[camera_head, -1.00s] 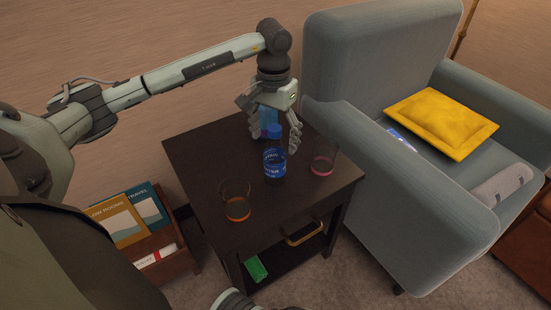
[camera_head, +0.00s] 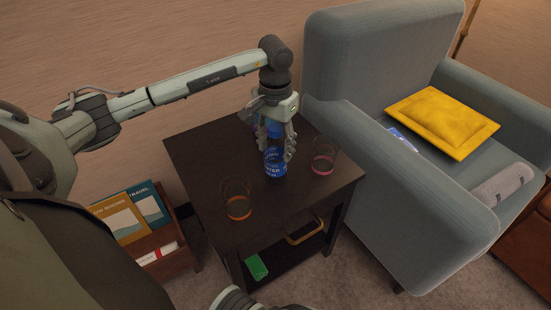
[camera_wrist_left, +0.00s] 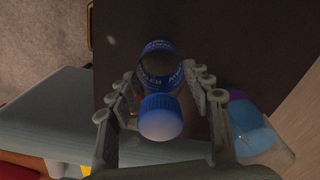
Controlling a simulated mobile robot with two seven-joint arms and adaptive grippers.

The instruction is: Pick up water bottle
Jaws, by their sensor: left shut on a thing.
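The water bottle (camera_head: 275,170) stands upright on the dark side table (camera_head: 210,160), with a blue label and a blue cap. In the left wrist view its round blue cap (camera_wrist_left: 160,117) is close to the camera, with the label (camera_wrist_left: 161,65) beyond it. My left gripper (camera_head: 276,150) points down around the upper part of the bottle, and its fingers are shut on it. The fingers also show on both sides of the cap in the left wrist view (camera_wrist_left: 168,100).
A glass with orange liquid (camera_head: 238,206) stands left of the bottle, and one with pink liquid (camera_head: 323,165) stands right. A blue and purple object (camera_wrist_left: 252,125) is close behind the bottle. A grey armchair (camera_head: 420,220) borders the table's right side.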

